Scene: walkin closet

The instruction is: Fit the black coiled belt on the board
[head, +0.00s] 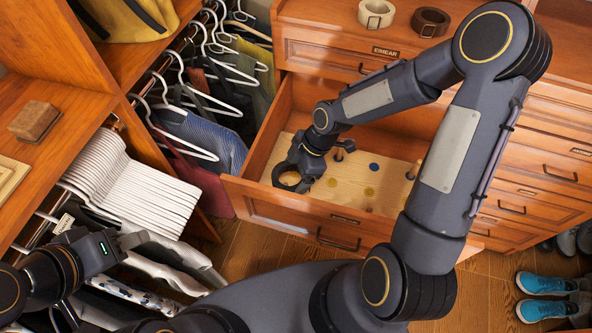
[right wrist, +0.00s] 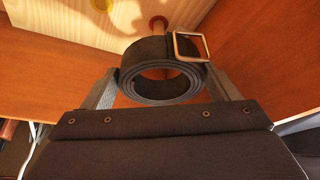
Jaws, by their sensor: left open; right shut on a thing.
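The black coiled belt (head: 279,184) is in my right gripper (head: 293,177), above the left end of the open drawer. In the right wrist view the belt (right wrist: 150,88) sits between the two fingers (right wrist: 162,88), with its square metal buckle at the upper right. The light wooden board (head: 345,193) lies in the drawer. It has upright pegs (head: 411,173) and coloured round spots, blue and yellow. In the right wrist view the board (right wrist: 75,18) is beyond the belt, and a red-ringed spot shows just past it. My left gripper (head: 122,246) is open and empty near the hanging clothes.
The open drawer's front (head: 300,222) and side walls surround the board. A cream coiled belt (head: 376,14) and a brown one (head: 431,21) lie on the dresser top. Hanging clothes (head: 205,135) crowd the drawer's left. Blue shoes (head: 545,283) stand at the right.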

